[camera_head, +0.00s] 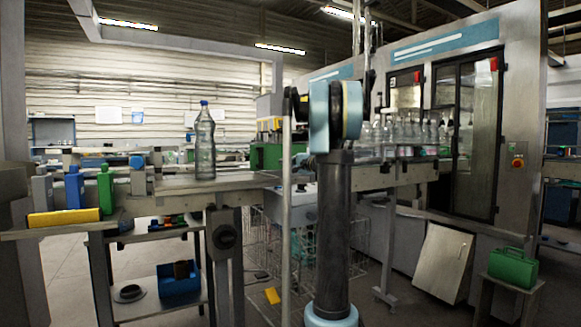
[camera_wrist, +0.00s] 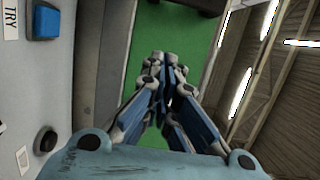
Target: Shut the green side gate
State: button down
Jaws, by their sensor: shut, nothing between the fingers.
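A flat green panel, which looks like the green side gate (camera_wrist: 205,40), fills the middle of the wrist view behind my fingers. My gripper (camera_wrist: 163,58) is shut and empty, its fingertips together in front of the green surface. I cannot tell whether they touch it. In the head view a green part (camera_head: 265,156) shows behind my arm, beside the conveyor; it may be the same gate. My arm hides much of that spot and my gripper there. How far the gate stands open cannot be made out.
In the wrist view a grey panel with a blue button (camera_wrist: 46,22) and a black knob (camera_wrist: 46,140) lies close on the left. In the head view a clear bottle (camera_head: 205,145) stands on the conveyor (camera_head: 185,184). A green toolbox (camera_head: 513,267) sits at right.

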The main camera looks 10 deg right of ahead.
aim_at(275, 161)
jog(key=x, duration=0.5)
jog(key=shift+s, duration=0.1)
jog(key=a, duration=0.1)
jog(key=s+a, duration=0.1)
jog(key=a, duration=0.1)
jog(key=shift+s+a, duration=0.25)
jog(key=shift+a, duration=0.1)
jog(key=shift+s+a, duration=0.1)
